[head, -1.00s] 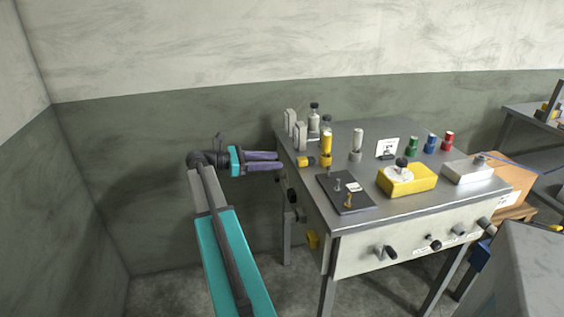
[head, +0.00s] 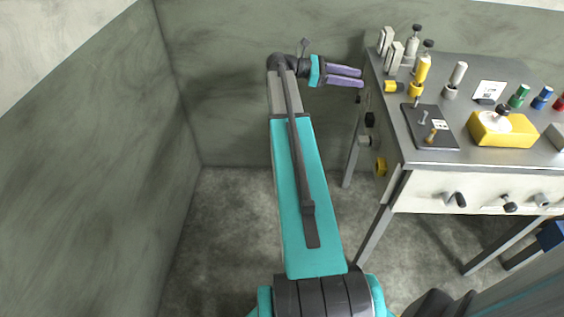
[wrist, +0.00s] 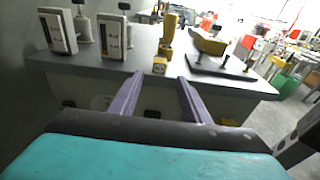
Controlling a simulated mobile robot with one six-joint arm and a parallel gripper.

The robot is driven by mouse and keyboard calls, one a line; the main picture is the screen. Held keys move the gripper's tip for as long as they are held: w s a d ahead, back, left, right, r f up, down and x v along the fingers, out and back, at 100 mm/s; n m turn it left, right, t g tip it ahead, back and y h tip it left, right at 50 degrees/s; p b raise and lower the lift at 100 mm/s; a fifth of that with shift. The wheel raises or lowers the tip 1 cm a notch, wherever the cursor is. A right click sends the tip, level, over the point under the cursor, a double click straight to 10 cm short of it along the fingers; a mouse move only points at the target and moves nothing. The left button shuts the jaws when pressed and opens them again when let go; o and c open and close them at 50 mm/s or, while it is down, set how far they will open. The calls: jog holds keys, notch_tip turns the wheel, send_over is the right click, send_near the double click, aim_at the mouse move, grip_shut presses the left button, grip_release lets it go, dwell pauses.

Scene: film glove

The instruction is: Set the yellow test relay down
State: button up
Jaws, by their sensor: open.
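A small yellow block with a dark end, which looks like the yellow test relay (head: 391,86), lies on the grey bench top (head: 455,72) near its left edge. In the wrist view the yellow block (wrist: 160,65) sits at the near bench edge, just beyond and between my fingertips. My gripper (head: 361,77) is open, with its two purple fingers apart and nothing between them. It points right at the bench's left edge, short of the block. The gripper also shows in the wrist view (wrist: 160,79). No contact with the block shows.
A yellow-handled cylinder (head: 422,69) stands close behind the block. Pale upright modules (head: 394,58) stand at the back left corner. A black plate with pegs (head: 421,138) and a yellow box with a dial (head: 486,131) lie nearer the front. Floor left of the bench is clear.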

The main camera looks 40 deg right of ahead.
jog(key=w+a+f+t, duration=0.1)
jog(key=w+a+f, duration=0.1)
jog(key=a+f, duration=0.35)
jog(key=w+a+f+t+y, duration=0.1)
jog(key=w+a+f+t, duration=0.15)
jog(key=f, duration=0.65)
jog(key=w+a+f+t, duration=0.1)
jog(key=w+a+f, duration=0.1)
jog(key=a+f, duration=0.35)
jog(key=s+a+f+m+t+y, duration=0.1)
jog(key=a+f+t+y, duration=0.15)
jog(key=a+f, duration=1.45)
jog(key=s+a+f+m+y, duration=0.2)
jog(key=s+a+f, duration=0.4)
jog(key=a, duration=0.3)
jog(key=s+a+f+m+y, duration=0.3)
jog(key=s+a+f, duration=0.3)
jog(key=a, duration=0.4)
jog(key=s+a+f+m+y, duration=0.2)
jog(key=s+a+f, duration=0.4)
jog(key=a, duration=0.4)
jog(key=shift+a+f+m+g, duration=0.25)
jog(key=shift+f+m+g, duration=0.05)
jog(key=shift+f, duration=0.55)
jog(key=shift+y, duration=0.25)
jog(key=shift+r+p, duration=0.55)
jog(key=shift+r, duration=0.05)
